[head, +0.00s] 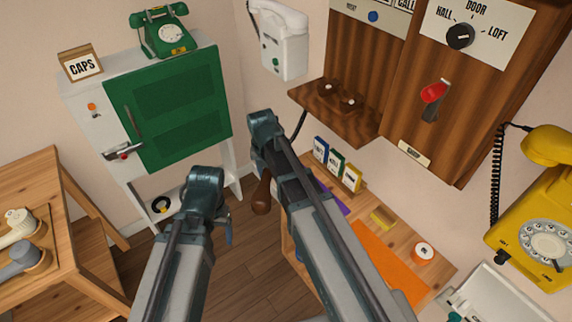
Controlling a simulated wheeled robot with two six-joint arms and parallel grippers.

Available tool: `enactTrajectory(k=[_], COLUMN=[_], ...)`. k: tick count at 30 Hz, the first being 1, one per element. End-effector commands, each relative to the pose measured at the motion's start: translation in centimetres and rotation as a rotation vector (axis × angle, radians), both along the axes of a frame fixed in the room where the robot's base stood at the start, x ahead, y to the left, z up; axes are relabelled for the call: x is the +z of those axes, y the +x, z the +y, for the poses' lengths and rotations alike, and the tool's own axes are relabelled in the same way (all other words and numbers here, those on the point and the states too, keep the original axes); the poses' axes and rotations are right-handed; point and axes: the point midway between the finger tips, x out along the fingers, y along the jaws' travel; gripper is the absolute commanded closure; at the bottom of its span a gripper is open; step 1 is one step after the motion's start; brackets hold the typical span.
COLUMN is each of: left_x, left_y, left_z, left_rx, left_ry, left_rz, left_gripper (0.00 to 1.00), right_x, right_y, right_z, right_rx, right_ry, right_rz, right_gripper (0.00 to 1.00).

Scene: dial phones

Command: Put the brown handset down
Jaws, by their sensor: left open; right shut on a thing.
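The brown handset (261,194) shows only in part, as a rounded dark brown end beside my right forearm; the rest is hidden behind the arm. My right gripper (270,178) is mostly hidden by its own arm and is shut on the handset, in the air left of the low wooden bench. My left gripper (228,232) is open and empty, pointing down over the floor, and is mostly hidden by its arm. A wooden wall board (368,48) carries a small shelf (318,109) with two dark prongs on top.
A green-doored cabinet (172,110) bears a green phone (161,34) and a CAPS box (80,64). A white wall phone (283,42) and a yellow phone (540,225) hang at the walls. The bench (420,283) holds small boxes, tape and an orange sheet. A wooden table (62,235) stands left.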

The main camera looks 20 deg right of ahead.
Motion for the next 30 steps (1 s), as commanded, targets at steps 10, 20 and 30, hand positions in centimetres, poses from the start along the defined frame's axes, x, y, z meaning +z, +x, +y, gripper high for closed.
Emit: enactTrajectory(k=[10, 20, 30], left_x=[-0.7, -0.8, -4.0], left_y=[0.0, 0.0, 0.0], left_z=[0.0, 0.0, 0.0], left_rx=[0.000, 0.000, 0.000], left_ry=[0.000, 0.000, 0.000], left_rz=[0.000, 0.000, 0.000], left_gripper=[0.24, 0.24, 0.24], right_x=[-0.8, -0.8, -4.0], right_y=[6.0, 6.7, 7.6], right_z=[-4.6, -5.3, -6.0], right_rx=[-0.001, 0.001, 0.000], right_ry=[0.000, 0.000, 0.000], right_rz=[0.000, 0.000, 0.000], right_gripper=[1.00, 1.00, 1.00])
